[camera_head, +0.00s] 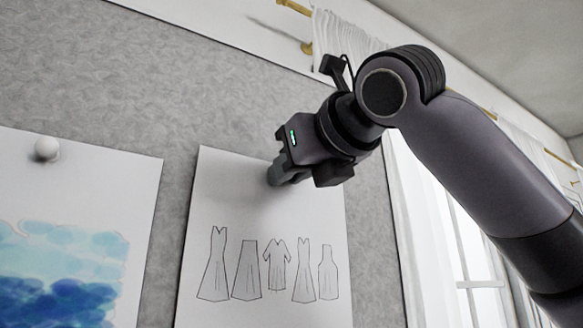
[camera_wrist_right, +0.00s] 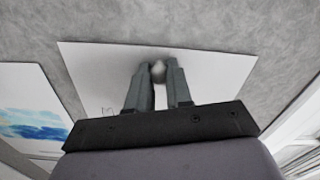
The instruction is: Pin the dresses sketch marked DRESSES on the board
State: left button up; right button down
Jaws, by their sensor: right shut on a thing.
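The dresses sketch (camera_head: 268,225) is a white sheet with several line-drawn garments. It lies against the grey board (camera_head: 215,85), slightly tilted in the head view. My right gripper (camera_head: 277,174) is at the upper middle of the sheet. In the right wrist view its two fingers (camera_wrist_right: 159,82) are shut on a small white round pin (camera_wrist_right: 158,71), in front of the sheet (camera_wrist_right: 100,68). I cannot tell whether the pin's point is in the board. The DRESSES marking is not readable. My left gripper is not in view.
A blue watercolour sheet (camera_head: 75,225) hangs to the left, with a white round pin (camera_head: 47,149) at its top. A window with white curtains (camera_head: 425,220) is to the right. Bare board shows between the two sheets.

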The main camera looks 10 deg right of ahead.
jog(key=shift+w, duration=0.2)
jog(key=c, duration=0.9)
grip_release()
jog(key=shift+a, duration=0.1)
jog(key=shift+c, duration=0.2)
